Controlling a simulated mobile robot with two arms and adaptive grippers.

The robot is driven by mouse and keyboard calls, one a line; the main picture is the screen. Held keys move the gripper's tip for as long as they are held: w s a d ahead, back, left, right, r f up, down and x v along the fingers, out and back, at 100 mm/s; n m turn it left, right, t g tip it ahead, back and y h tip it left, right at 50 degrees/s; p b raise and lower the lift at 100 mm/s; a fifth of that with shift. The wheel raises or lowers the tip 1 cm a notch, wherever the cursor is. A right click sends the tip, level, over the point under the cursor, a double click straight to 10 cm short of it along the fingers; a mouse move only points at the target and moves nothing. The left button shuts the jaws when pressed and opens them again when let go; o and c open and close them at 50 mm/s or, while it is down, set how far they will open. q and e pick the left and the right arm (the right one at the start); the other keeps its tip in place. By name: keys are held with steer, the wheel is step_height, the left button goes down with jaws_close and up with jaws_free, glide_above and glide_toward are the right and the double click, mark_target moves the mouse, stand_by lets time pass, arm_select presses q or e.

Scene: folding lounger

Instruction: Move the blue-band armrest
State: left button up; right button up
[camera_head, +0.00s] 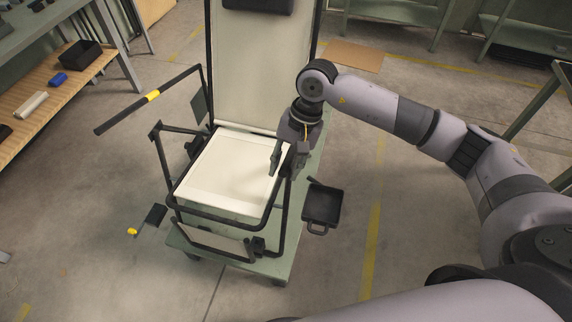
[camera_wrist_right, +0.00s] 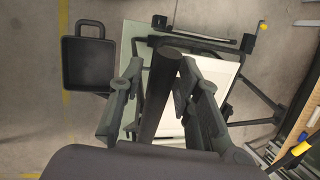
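The lounger (camera_head: 232,172) has a pale seat and a tall pale back. My right gripper (camera_head: 287,163) is at the right side of the seat, fingers pointing down. In the wrist view, the open fingers of this gripper (camera_wrist_right: 161,75) straddle a dark bar (camera_wrist_right: 160,92), with a gap visible on the left side. The bar appears to be the right armrest; no blue band shows on it, and the gripper hides much of it in the head view. The left armrest (camera_head: 120,115) carries a yellow band (camera_head: 153,96) and is raised at an angle. My left gripper is not in view.
A black tray (camera_head: 322,205) with a handle sits right of the seat, also in the wrist view (camera_wrist_right: 86,64). A wooden-shelved bench (camera_head: 50,105) holds a black bin (camera_head: 81,56) and a blue item (camera_head: 58,79) on the left.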

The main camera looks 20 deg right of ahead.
steer(key=shift+o, duration=0.4)
steer(key=shift+r, duration=0.2)
steer(key=v, duration=1.1)
steer(key=shift+r, duration=0.25)
steer(key=shift+d, duration=0.15)
